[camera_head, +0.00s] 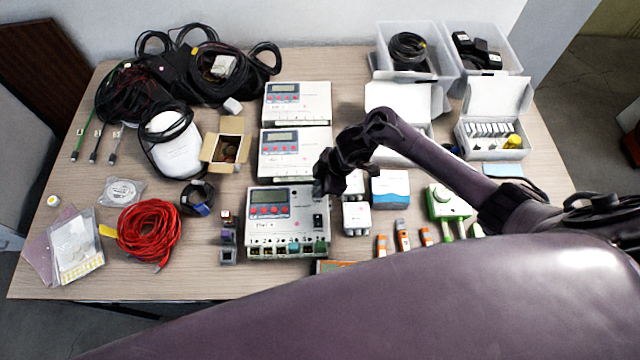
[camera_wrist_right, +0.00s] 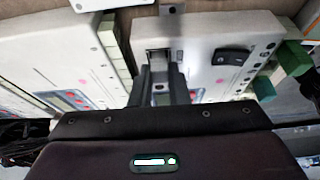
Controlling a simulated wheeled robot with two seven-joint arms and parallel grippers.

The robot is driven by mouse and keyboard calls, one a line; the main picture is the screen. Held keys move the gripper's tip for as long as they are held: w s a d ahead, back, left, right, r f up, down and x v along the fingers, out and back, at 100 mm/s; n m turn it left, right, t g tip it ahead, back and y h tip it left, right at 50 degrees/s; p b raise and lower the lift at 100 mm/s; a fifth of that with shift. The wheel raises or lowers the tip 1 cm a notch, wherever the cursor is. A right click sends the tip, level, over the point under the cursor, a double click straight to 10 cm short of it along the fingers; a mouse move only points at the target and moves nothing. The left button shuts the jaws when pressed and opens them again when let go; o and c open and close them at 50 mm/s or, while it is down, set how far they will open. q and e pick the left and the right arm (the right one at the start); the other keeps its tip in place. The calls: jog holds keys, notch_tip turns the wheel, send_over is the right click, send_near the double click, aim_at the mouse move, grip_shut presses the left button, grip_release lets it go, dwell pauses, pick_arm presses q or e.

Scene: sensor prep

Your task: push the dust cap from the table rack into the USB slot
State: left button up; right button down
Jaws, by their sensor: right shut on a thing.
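The front white control box (camera_head: 287,222) has a display, red buttons and a black rocker switch. It also shows in the right wrist view (camera_wrist_right: 205,48). My right gripper (camera_head: 326,186) is over the box's right rear corner. In the wrist view, its fingers (camera_wrist_right: 161,84) are shut on a small grey piece, likely the dust cap (camera_wrist_right: 160,88), mostly hidden between them. A dark slot-like opening (camera_wrist_right: 159,57) lies just beyond the fingertips; I cannot tell whether the cap touches it. Small purple and grey holders (camera_head: 228,256), possibly the rack, stand left of the box. My left gripper is not in view.
Two similar white boxes (camera_head: 297,103) stand behind the front one. Small white boxes (camera_head: 356,218) and a blue-white box (camera_head: 390,189) stand close on the right. A red cable coil (camera_head: 148,229) lies left. Some bare tabletop (camera_head: 200,275) shows at the front left.

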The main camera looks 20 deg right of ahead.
jog(key=shift+f, duration=0.2)
dwell(0.6)
jog(key=c, duration=1.1)
grip_release()
jog(key=shift+c, duration=0.2)
jog(key=shift+r, duration=0.1)
notch_tip(320, 180, up, 7)
jog(key=p, duration=0.7)
